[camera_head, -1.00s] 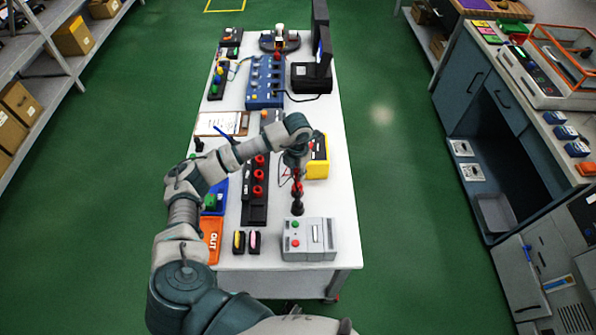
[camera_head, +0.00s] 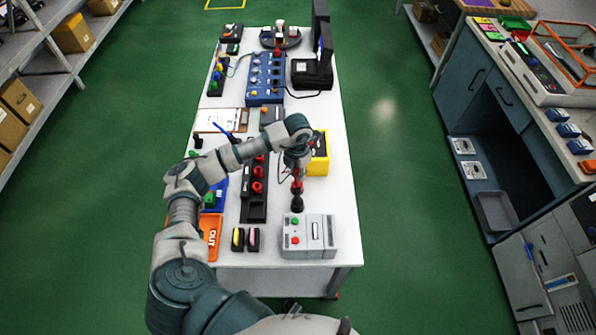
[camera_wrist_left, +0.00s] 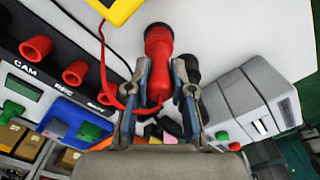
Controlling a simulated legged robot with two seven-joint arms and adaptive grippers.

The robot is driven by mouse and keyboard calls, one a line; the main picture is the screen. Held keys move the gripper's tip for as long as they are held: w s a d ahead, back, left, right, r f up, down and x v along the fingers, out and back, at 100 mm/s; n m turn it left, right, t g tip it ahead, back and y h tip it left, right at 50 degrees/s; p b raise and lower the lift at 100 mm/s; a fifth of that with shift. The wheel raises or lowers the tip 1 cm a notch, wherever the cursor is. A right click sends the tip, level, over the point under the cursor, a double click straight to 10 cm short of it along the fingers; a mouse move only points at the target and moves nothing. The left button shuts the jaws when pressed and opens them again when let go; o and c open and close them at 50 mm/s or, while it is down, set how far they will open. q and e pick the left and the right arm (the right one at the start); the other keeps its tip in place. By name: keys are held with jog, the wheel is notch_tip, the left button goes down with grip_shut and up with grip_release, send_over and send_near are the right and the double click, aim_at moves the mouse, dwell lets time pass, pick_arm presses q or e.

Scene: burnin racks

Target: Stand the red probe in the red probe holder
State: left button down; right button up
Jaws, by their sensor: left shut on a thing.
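My left gripper (camera_head: 297,173) is shut on the red probe (camera_head: 297,187), over the right half of the white table. In the left wrist view the red probe (camera_wrist_left: 158,50) sits between the two fingers (camera_wrist_left: 158,100), its thick round end past them and a thin red lead looping to its left. I cannot tell whether probe and stand touch. My right gripper is out of view.
A grey box with buttons (camera_head: 308,237) stands in front of the stand. A black rack with red knobs (camera_head: 254,207) is to its left. A yellow meter (camera_head: 317,165) stands behind. Bare table (camera_head: 335,200) lies to the right.

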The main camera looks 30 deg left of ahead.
pick_arm(q)
jog(key=shift+f, duration=0.2)
jog(key=c, duration=0.9)
grip_release()
jog(key=shift+r, duration=0.1)
notch_tip(320, 180, up, 12)
jog(key=shift+f, duration=0.15)
jog(key=shift+a, duration=0.1)
